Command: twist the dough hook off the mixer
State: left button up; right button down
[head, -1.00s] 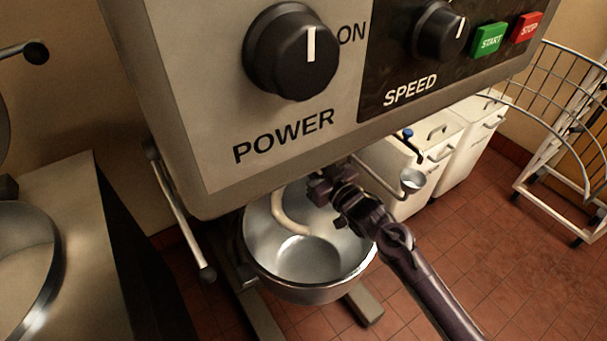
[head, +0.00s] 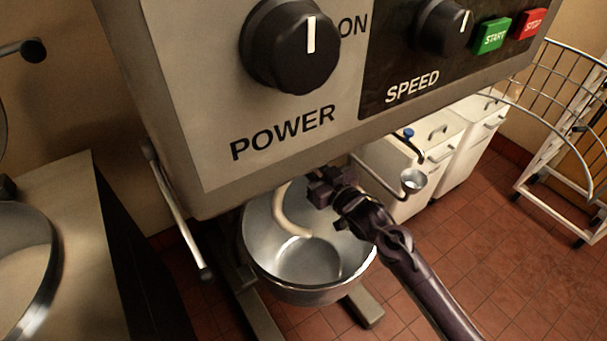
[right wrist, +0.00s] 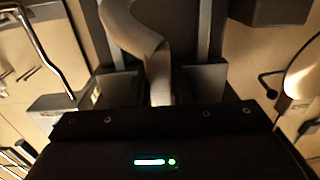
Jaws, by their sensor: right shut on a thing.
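The pale, curved dough hook (head: 287,220) hangs below the mixer head (head: 190,110) and reaches into the metal mixing bowl (head: 262,262). My right gripper (head: 320,190) comes in from the lower right, under the mixer head and above the bowl. It is shut on the dough hook. In the right wrist view the hook (right wrist: 140,45) runs down between the two fingers of my right gripper (right wrist: 160,85). The hook's upper end and mount are hidden by the mixer head in the head view. My left gripper is not in view.
The mixer's front carries a power knob (head: 291,46), a speed knob (head: 443,27), a green START button (head: 493,36) and a red STOP button (head: 533,22). A bar (head: 177,215) stands left of the bowl. A wire rack (head: 570,120) stands at right on the tiled floor.

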jog(key=shift+r, duration=0.45)
jog(key=shift+s+f, duration=0.1)
jog(key=shift+f, duration=0.05)
jog(key=shift+f+b, duration=0.85)
jog(key=shift+f, duration=0.4)
